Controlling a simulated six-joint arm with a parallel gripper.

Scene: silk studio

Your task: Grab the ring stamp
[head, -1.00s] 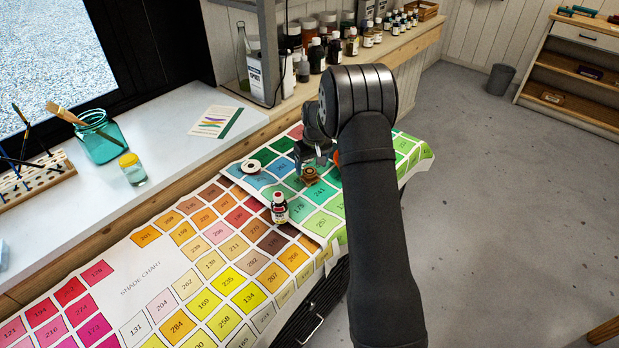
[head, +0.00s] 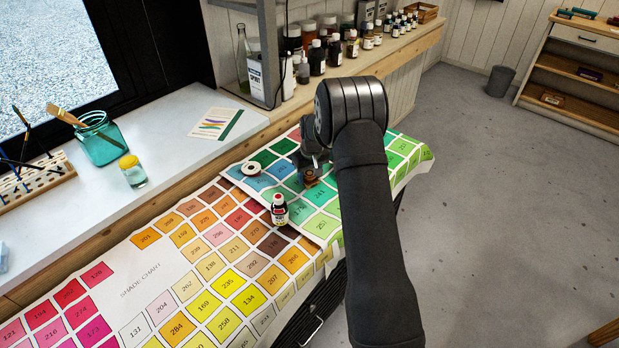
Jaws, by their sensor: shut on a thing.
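The ring stamp, a small brown wooden piece (head: 311,178), is on the green part of the shade chart. My gripper (head: 313,166) is down at it from above and shut on it. The fingers and my arm hide part of the stamp, and I cannot tell whether it still touches the chart.
A shelf with several bottles (head: 352,45) runs behind. A teal jar with brushes (head: 101,140) stands on the left sill.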

